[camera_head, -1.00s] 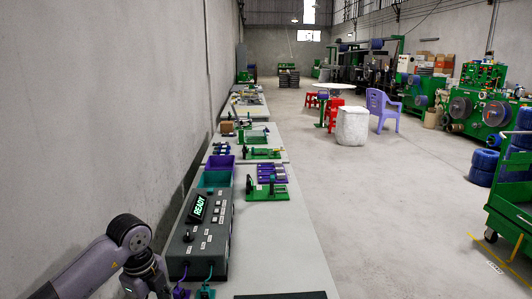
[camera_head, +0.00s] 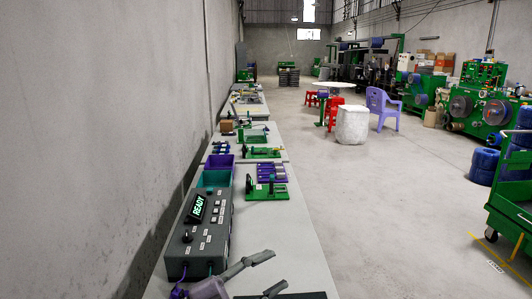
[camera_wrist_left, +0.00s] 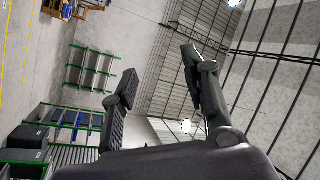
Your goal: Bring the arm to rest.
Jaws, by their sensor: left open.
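My left gripper (camera_head: 278,272) is at the bottom of the head view, over the near end of the bench. Its two dark fingers are spread apart with nothing between them. In the left wrist view the open fingers (camera_wrist_left: 160,68) stand clear against the far wall and ceiling. The grey control box (camera_head: 200,235) with a lit READY display (camera_head: 197,208) stands to the left of the gripper, apart from the fingers. Short blue-purple and teal leads show at the box's front edge, partly cut off or hidden by my gripper. My right gripper is not in view.
Purple and teal bins (camera_head: 216,178) and a green fixture (camera_head: 268,187) stand farther along the bench (camera_head: 285,235). A dark flat piece lies at the bench's near edge. The wall is close on the left. Open floor (camera_head: 380,210) lies right, with a green cart (camera_head: 512,205) beyond.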

